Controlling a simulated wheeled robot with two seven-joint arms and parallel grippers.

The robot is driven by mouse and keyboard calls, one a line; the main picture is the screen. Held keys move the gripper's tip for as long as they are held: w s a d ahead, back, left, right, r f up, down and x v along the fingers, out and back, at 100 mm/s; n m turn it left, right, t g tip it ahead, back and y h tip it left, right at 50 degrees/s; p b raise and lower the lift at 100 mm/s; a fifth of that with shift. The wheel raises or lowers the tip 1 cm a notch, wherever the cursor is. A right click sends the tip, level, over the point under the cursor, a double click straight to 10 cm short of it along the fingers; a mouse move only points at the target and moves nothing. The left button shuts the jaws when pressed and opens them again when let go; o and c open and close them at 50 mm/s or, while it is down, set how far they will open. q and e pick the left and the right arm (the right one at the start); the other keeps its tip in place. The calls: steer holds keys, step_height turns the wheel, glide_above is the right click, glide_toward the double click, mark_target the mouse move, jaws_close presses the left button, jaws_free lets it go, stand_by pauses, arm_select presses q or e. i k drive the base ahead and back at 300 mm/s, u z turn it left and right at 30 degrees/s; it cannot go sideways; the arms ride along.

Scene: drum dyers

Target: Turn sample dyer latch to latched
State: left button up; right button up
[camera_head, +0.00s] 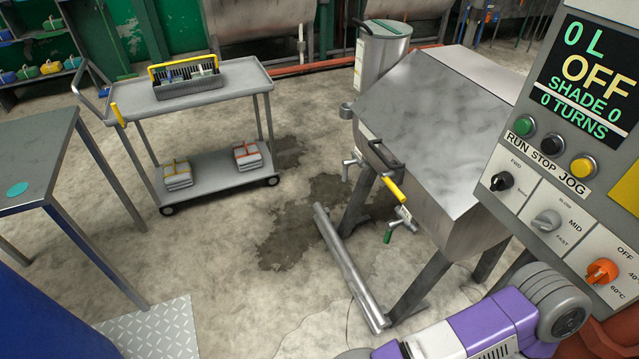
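The sample dyer (425,120) appears to be the steel tank with a sloping grey lid on dark legs, right of centre. A dark handle (384,156) sits on its front edge. A lever with a yellow grip (391,188), which looks like the latch, hangs just below that handle, pointing down and to the right. I cannot tell whether it is latched. A purple and grey part of my arm crosses the bottom right, apart from the lever. Neither of my grippers shows in the view.
A control panel (560,150) reading OFF stands close at the right. A tap with a green handle (388,236) is below the dyer's front. A grey trolley (222,88) stands left of the dyer, and a table (35,150) at far left. Wet floor lies between.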

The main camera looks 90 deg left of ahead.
mark_target(386, 177)
steer(key=u, duration=2.15)
